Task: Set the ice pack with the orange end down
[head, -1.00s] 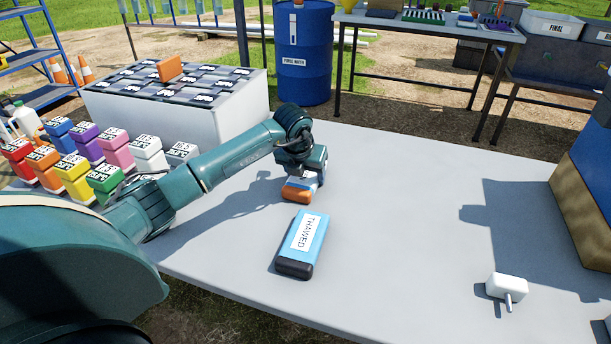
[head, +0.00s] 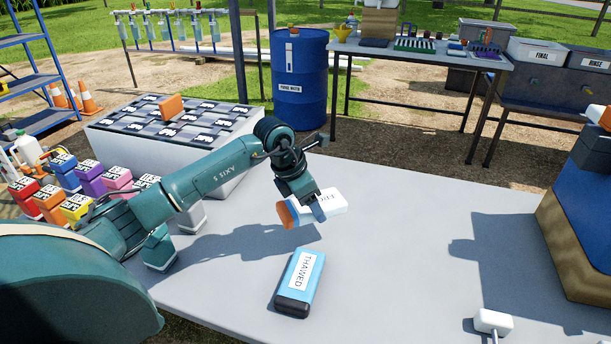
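My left gripper (head: 308,204) is shut on the ice pack with the orange end (head: 331,203) and holds it above the table (head: 400,260). The pack lies roughly level, its orange end pointing left and its white, lettered part to the right. The gripper covers its middle, and the lettering is too small to read fully. A blue ice pack labelled THAWED (head: 301,280), with a black end, lies on the table just below and in front. My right gripper is not in view.
A white cooler with dark packs on top (head: 135,150) and several coloured containers (head: 60,190) stand at the left. A small white device (head: 493,322) is at front right. A blue and tan block (head: 575,240) stands at the right edge. The table's middle right is clear.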

